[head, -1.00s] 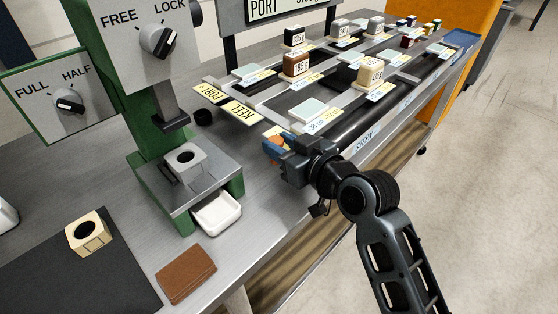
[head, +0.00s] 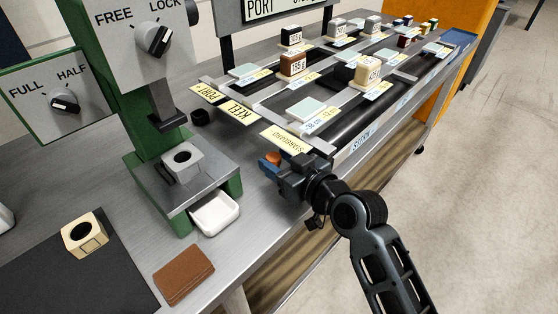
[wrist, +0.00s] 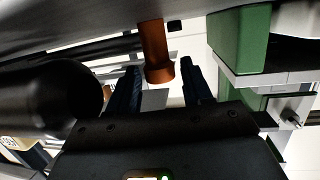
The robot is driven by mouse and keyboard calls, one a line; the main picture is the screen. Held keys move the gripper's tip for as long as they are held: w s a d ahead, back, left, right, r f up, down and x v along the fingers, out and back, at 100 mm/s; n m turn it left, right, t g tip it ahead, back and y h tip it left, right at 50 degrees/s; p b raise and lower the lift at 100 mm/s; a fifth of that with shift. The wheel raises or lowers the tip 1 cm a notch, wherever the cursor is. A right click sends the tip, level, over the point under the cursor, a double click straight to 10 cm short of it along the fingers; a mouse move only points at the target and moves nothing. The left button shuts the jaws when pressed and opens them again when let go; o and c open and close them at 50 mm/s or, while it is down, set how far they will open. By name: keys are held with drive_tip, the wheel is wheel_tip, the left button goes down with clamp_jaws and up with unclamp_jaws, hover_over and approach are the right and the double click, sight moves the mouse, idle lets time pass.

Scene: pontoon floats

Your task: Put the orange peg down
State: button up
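The orange peg (wrist: 154,40) shows in the wrist view between my two dark blue fingers, its near end between the fingertips and its other end against the grey bench surface. A gap shows between the peg and the right finger; the left finger is very near it. In the head view, a small orange part of the peg (head: 273,156) shows beside the blue finger. My gripper (head: 277,164) is open around the peg, low over the bench near the front edge. It also shows in the wrist view (wrist: 162,70). Most of the peg is hidden in the head view.
A black float tube (head: 360,127) and a yellow label plate (head: 285,138) lie just behind my gripper. The green press (head: 147,140) with a white tray (head: 214,213) stands to the left. A brown wallet (head: 183,273) lies at the front. Bench between the tray and gripper is clear.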

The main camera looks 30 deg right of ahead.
drive_tip(key=shift+o, duration=0.7)
drive_tip(key=shift+r, duration=0.25)
drive_tip(key=b+v, duration=0.1)
drive_tip(key=v, duration=1.1)
drive_tip(key=shift+b, duration=0.4)
drive_tip(key=shift+s+f, duration=0.1)
drive_tip(key=shift+f, duration=0.05)
drive_tip(key=s+f+m+h, duration=0.1)
drive_tip(key=s+f+h, duration=0.1)
drive_tip(key=s, duration=0.8)
drive_tip(key=s+f+m+h, duration=0.1)
drive_tip(key=s+f+m, duration=0.15)
drive_tip(key=s, duration=0.85)
drive_tip(key=s+a+r+n, duration=0.1)
drive_tip(key=s+a+r, duration=0.1)
drive_tip(key=s, duration=0.6)
drive_tip(key=shift+r, duration=0.55)
